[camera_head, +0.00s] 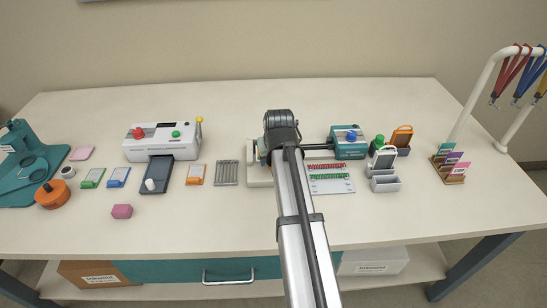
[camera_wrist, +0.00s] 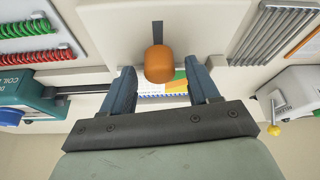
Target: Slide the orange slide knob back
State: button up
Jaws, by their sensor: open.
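The orange slide knob (camera_wrist: 158,64) shows in the upper middle of the wrist view, rounded on top. A dark slot (camera_wrist: 157,33) runs away from it in the cream machine body (camera_wrist: 115,22). My gripper (camera_wrist: 161,68) is open, with one blue-grey finger on each side of the knob and a visible gap on both sides. A sheet with green, orange and white parts lies behind the knob, partly hidden by the fingers. In the head view my arm covers the knob and most of the cream machine (camera_head: 258,178).
A teal coil machine (camera_head: 347,146) and a tray of red and green coils (camera_head: 330,180) stand right of my arm. A grey grooved tray (camera_head: 227,173) and a white laminator (camera_head: 162,141) stand to the left. The table's front strip is mostly clear.

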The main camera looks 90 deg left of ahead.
jog(key=shift+c, duration=0.2)
grip_shut()
dwell(0.3)
jog(key=shift+d, duration=1.55)
jog(key=shift+c, duration=1.1)
grip_release()
jog(key=shift+o, duration=1.3)
jog(key=v, duration=1.3)
jog(key=shift+r, duration=0.4)
jog(key=shift+w, duration=0.1)
